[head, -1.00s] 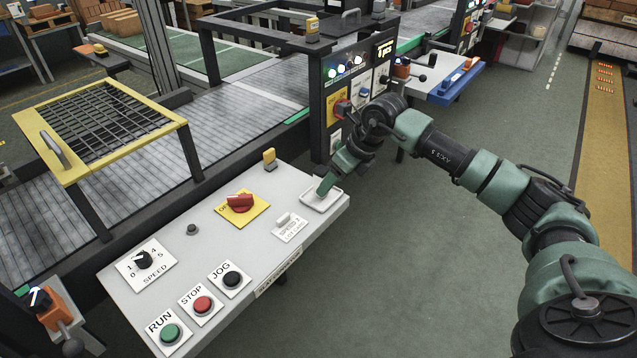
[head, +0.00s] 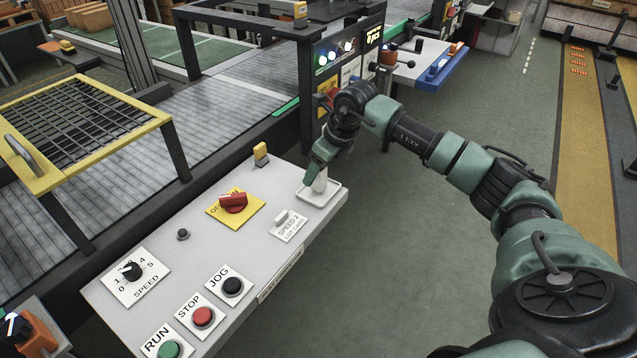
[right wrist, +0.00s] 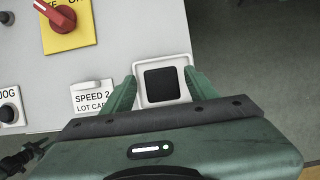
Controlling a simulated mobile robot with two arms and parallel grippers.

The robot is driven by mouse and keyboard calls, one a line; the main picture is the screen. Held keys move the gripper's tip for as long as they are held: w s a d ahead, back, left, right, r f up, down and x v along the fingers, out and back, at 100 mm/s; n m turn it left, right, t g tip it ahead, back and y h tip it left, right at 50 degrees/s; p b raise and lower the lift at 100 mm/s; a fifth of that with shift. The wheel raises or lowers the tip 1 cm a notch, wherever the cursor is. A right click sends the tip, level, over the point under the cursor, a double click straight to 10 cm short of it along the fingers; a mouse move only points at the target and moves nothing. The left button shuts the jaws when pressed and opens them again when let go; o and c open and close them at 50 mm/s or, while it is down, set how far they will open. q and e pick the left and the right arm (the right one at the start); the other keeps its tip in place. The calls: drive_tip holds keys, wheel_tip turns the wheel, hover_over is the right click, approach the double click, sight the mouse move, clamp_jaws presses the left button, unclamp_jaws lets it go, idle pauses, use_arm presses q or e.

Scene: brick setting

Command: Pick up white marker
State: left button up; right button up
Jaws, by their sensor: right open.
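A small white upright piece, which looks like the white marker (head: 321,183), stands in a shallow white tray (head: 337,189) at the right end of the grey control panel. My right gripper (head: 316,176) points down over the tray, and its finger hides part of the piece. In the right wrist view the open fingers of my right gripper (right wrist: 161,80) lie left and right of a dark square, with the white tray (right wrist: 138,92) around it. I cannot tell if this dark square is the marker's top.
The grey panel (head: 150,230) carries a red switch (head: 233,202) on a yellow plate, a SPEED 2 label plate (head: 287,226), a speed dial (head: 132,271) and several push buttons. A yellow block (head: 261,155) stands at its back edge. Green floor (head: 400,270) is open to the right.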

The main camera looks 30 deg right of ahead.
drive_tip(key=b+x, duration=0.2)
drive_tip(key=x, duration=0.1)
drive_tip(key=shift+w+d+f, duration=0.15)
drive_tip(key=shift+f, duration=0.25)
drive_tip(key=shift+r, duration=0.1)
clamp_jaws()
drive_tip(key=shift+r, duration=0.1)
wheel_tip(320, 180, up, 20)
